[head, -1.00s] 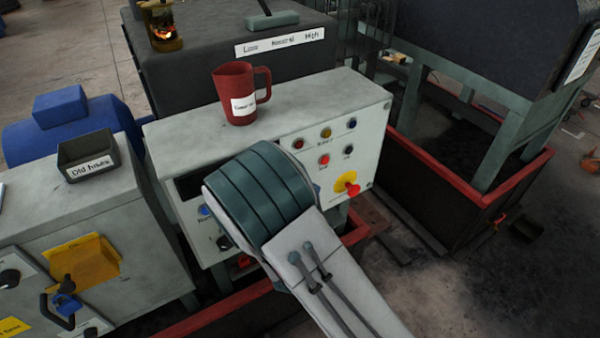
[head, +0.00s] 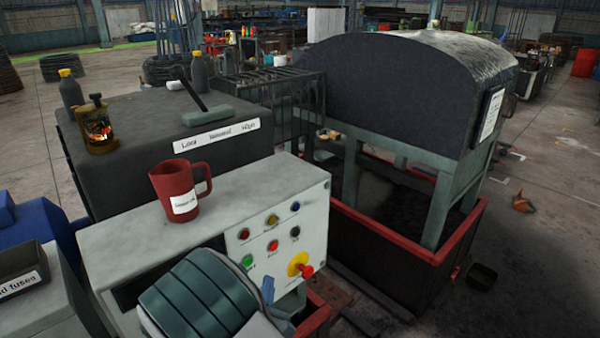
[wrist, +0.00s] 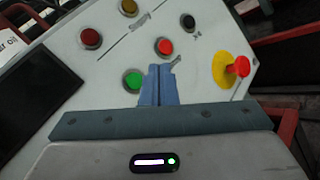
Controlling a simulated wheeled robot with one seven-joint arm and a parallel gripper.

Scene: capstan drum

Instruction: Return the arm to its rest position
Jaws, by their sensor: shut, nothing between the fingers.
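My gripper (wrist: 160,84) shows in the wrist view with its two blue fingers together and nothing between them. It is in front of the control panel, over the area between the green button (wrist: 132,80) and the yellow-backed red knob (wrist: 240,66). I cannot tell whether the tips touch the panel. In the head view a blue finger (head: 268,289) shows low beside the panel. My ribbed arm link hides the panel's lower left part.
A red jug (head: 174,192) stands on the grey control cabinet (head: 110,245). Behind it is a dark box (head: 150,170) with a lever, a lantern (head: 97,128) and bottles. Open floor (head: 555,200) is at far right.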

